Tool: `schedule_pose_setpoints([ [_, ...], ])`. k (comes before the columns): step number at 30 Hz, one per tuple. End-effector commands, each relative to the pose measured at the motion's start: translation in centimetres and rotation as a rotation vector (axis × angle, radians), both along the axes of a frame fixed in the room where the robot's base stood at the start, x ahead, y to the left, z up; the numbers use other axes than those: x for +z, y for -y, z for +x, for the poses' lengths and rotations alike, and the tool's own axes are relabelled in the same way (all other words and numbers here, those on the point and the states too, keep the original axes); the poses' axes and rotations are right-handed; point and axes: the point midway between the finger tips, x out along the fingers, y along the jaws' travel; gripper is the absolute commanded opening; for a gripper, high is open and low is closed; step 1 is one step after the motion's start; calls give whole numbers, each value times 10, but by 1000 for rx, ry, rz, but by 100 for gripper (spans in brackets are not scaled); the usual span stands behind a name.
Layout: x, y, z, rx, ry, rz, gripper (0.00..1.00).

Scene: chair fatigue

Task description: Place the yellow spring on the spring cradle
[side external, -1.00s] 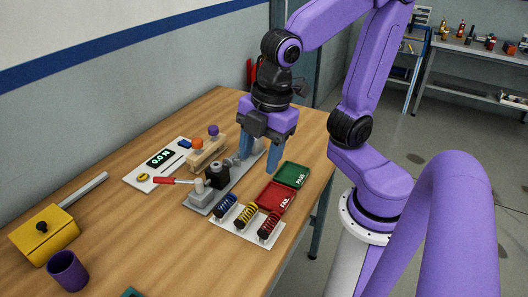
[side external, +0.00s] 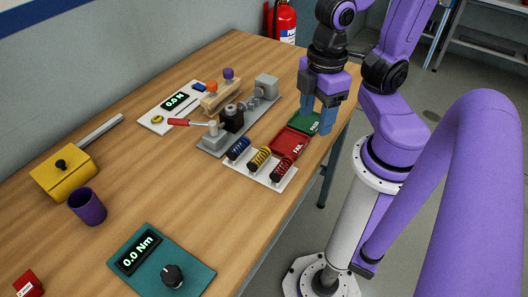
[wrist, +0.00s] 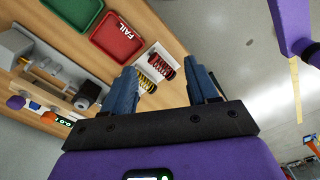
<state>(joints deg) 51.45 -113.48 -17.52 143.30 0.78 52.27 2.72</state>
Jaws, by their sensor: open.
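The yellow spring (side external: 259,157) lies on a white rack (side external: 270,184), between a blue spring (side external: 238,148) and a red spring (side external: 283,168). It also shows in the wrist view (wrist: 146,82), partly hidden by a finger. A grey fixture (side external: 213,143) with a black block (side external: 232,119) and a grey end block (side external: 266,86) stands behind the rack. I cannot tell for certain which part is the spring cradle. My gripper (side external: 316,116) is open and empty, with its blue fingers above the green tray, apart from the springs. The wrist view shows the spread fingers (wrist: 163,74).
A red FAIL tray (side external: 290,144) and a green PASS tray (side external: 306,123) lie beside the rack. A red-handled lever (side external: 180,122) sticks out left of the fixture. A wooden stand (side external: 222,101) is behind it.

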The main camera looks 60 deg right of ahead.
Motion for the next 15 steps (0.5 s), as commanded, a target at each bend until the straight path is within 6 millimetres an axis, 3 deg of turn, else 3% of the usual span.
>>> schedule_pose_setpoints([
  [5, 5, 0, 10, -389, -43, 48, 59],
  [15, 19, 2, 42, -1451, -216, 164, 59],
])
